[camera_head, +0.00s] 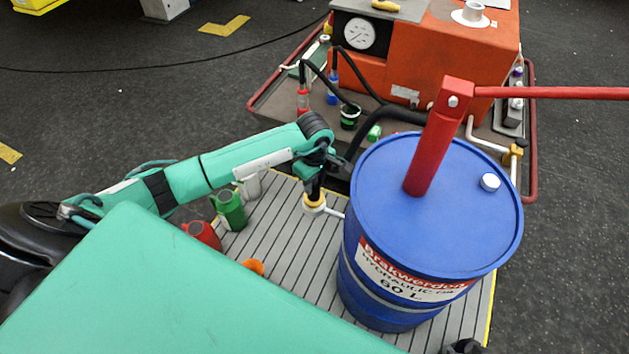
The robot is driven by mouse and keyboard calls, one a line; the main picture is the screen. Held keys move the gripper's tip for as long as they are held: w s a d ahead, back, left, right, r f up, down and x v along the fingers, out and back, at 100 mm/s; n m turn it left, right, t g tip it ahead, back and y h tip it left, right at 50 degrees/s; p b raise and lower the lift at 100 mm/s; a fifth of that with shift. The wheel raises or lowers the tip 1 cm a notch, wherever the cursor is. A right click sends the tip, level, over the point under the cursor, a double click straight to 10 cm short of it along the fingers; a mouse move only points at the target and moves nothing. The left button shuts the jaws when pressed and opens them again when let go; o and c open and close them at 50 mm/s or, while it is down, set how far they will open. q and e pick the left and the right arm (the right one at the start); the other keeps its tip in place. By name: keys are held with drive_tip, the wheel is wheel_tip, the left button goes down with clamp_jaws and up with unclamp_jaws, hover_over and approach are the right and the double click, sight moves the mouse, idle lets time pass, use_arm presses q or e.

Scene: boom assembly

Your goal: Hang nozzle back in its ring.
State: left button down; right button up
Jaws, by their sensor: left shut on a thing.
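My left gripper (328,165) is shut on the nozzle (315,187), just left of the blue drum (440,215). The nozzle is dark and points down, and the gripper hides its upper part. The ring (314,204) is pale with a yellow part, on a short white arm from the drum's left side. The nozzle's lower end is at the ring and overlaps it in the picture. I cannot tell how deep it sits or whether it touches. A black hose (372,128) runs from behind the drum towards the nozzle. My right gripper is not in view.
A red pump with a long handle (560,93) rises from the drum. Green (231,210) and red jugs (203,234), and an orange item (253,267), stand on the slatted deck (290,255) beneath my left arm. An orange machine (435,55) stands behind.

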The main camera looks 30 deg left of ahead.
use_arm(q)
drive_tip(key=shift+f, duration=0.1)
drive_tip(key=c, duration=1.3)
unclamp_jaws()
drive_tip(key=shift+o, duration=0.2)
